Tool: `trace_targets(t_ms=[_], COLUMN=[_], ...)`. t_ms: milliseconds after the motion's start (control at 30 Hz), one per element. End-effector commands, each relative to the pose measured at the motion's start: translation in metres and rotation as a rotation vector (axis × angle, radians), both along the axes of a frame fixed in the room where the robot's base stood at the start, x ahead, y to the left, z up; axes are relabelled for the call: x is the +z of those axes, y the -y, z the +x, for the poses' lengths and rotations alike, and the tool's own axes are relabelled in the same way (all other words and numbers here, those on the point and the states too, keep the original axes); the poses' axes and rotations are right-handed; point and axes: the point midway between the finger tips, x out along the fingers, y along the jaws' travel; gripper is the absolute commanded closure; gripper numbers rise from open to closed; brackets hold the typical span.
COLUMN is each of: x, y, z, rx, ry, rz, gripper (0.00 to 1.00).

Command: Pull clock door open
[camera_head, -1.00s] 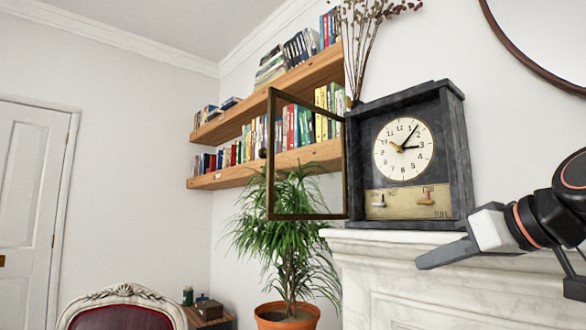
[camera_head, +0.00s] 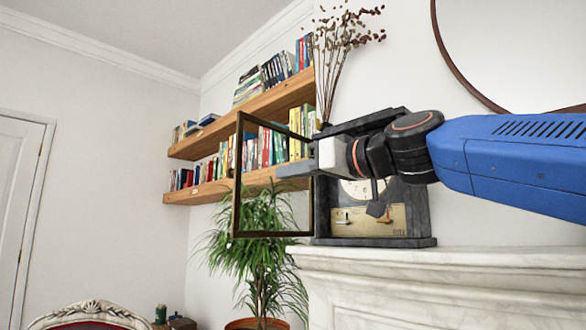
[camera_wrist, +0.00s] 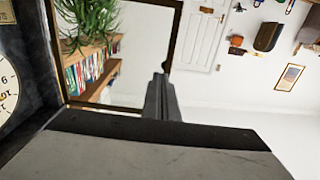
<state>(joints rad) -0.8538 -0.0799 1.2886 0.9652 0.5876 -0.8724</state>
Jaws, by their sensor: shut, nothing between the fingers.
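The dark stone clock (camera_head: 417,215) stands on the mantel, its dial (camera_head: 357,190) partly hidden behind my arm. Its framed glass door (camera_head: 237,185) stands swung open to the left, well away from the dial. My gripper (camera_head: 279,172) is shut and empty, pointing left across the front of the clock, with its fingertips overlapping the door opening. In the wrist view, my gripper's closed fingers (camera_wrist: 160,85) reach toward the door frame (camera_wrist: 176,40); contact cannot be told. The clock dial (camera_wrist: 6,88) shows at the left edge there.
The white marble mantel (camera_head: 450,262) runs below the clock. A dried-flower bunch (camera_head: 333,60) rises behind it, and a round mirror (camera_head: 520,45) hangs above right. Bookshelves (camera_head: 240,120) and a potted plant (camera_head: 262,245) are behind the door.

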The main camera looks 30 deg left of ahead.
Motion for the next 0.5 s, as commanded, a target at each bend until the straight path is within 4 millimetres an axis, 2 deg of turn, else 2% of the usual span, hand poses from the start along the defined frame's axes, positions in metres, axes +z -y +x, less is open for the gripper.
trace_targets(t_ms=[200, 500], x=[-0.001, -0.001], y=[-0.037, -0.08], z=[0.009, 0.019], rx=[0.002, 0.002], ry=[0.0, -0.001], rz=[-0.001, -0.001], gripper=[1.0, 1.0])
